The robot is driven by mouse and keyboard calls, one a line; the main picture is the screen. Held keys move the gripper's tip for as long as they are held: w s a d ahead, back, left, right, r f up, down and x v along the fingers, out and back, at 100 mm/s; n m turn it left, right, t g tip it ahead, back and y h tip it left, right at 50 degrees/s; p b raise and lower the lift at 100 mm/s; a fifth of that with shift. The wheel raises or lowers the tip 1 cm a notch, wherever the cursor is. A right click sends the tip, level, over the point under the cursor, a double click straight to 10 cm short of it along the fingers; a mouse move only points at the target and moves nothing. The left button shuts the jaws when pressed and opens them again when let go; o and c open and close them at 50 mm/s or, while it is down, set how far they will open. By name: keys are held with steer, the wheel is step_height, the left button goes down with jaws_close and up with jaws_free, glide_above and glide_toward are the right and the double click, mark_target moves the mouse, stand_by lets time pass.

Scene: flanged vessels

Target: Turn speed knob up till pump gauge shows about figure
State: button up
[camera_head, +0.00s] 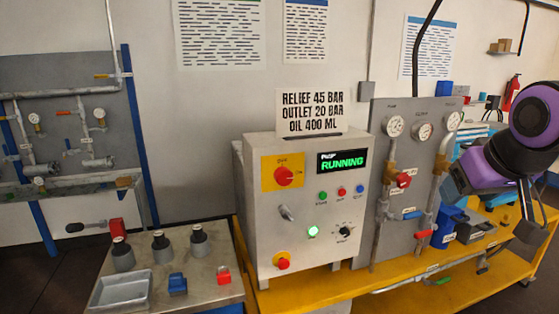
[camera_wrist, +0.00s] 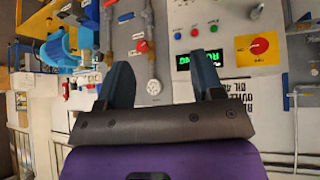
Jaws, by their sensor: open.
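The control cabinet (camera_head: 262,215) has a small black knob (camera_head: 345,231) with a pointer, low on its right side; I take it as the speed knob. A green display (camera_head: 343,161) reads "RUNNING". Three round gauges sit on the grey panel to the right; the leftmost gauge (camera_head: 394,126) has a label above it, and its needle is too small to read. My gripper (camera_wrist: 163,75) is open and empty, its two dark fingers in front of the panel and cabinet in the wrist view, apart from both. In the head view my arm is at the right, away from the knob.
Pipes with a red valve handle (camera_head: 403,180) stand to the right. A bench (camera_head: 200,290) with bottles stands left.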

steer(key=s+g, duration=0.2)
steer(key=s, duration=0.9)
steer(key=shift+s+a+r+m, duration=0.25)
steer(key=shift+a+r+m, duration=0.05)
steer(key=shift+r, duration=0.15)
